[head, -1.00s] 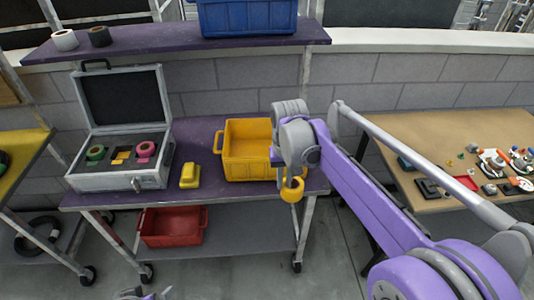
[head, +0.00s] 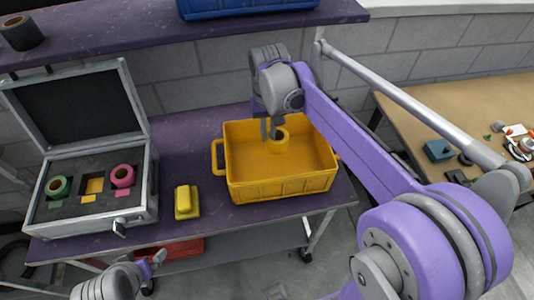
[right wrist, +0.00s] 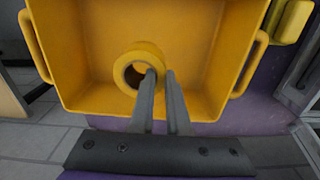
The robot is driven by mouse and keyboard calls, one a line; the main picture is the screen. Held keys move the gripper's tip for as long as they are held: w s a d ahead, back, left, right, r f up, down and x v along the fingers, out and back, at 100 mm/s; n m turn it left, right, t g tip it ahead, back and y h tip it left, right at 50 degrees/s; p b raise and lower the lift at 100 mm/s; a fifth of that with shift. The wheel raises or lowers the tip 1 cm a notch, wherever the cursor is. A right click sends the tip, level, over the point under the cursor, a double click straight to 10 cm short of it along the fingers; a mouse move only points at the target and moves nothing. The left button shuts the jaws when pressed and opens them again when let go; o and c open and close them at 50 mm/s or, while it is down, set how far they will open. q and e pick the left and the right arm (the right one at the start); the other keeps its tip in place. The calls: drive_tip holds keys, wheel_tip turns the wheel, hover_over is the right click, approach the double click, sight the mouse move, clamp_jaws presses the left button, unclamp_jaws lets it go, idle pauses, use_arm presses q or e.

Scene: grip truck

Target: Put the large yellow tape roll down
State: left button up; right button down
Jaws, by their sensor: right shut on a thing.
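The large yellow tape roll (head: 279,143) is inside the yellow crate (head: 282,188), near its back wall in the head view. My right gripper (head: 270,130) reaches down into the crate and is shut on the roll's ring. In the right wrist view, one fingertip is in the hole of the roll (right wrist: 131,56) and the other is outside its wall. I cannot tell whether the roll touches the crate floor. My left gripper (head: 152,263) is low at the lower left, in front of the table, open and empty.
An open case (head: 90,228) with a green roll (head: 57,187) and a pink roll (head: 122,176) stands left on the purple table. A yellow block (head: 187,202) lies between case and crate. A shelf with a blue crate (head: 240,6) is above; a cluttered tan table is right.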

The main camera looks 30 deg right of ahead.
sight(269, 146)
drive_tip(key=f, duration=0.5)
drive_tip(key=shift+s+f, duration=0.2)
drive_tip(key=shift+f, duration=0.05)
use_arm(q)
drive_tip(key=shift+s+f, duration=0.35)
use_arm(e)
drive_tip(key=shift+f, duration=2.25)
drive_tip(key=shift+f+b, duration=0.15)
drive_tip(key=shift+b, duration=0.15)
use_arm(q)
drive_tip(key=shift+f, duration=0.15)
use_arm(e)
drive_tip(key=c, duration=0.9)
unclamp_jaws()
drive_tip(key=shift+r, duration=0.3)
wheel_tip(269, 146, up, 12)
drive_tip(key=shift+f+p, duration=0.1)
drive_tip(key=shift+p, duration=0.45)
use_arm(q)
drive_tip(key=shift+w+r, duration=0.25)
drive_tip(key=shift+r, duration=0.5)
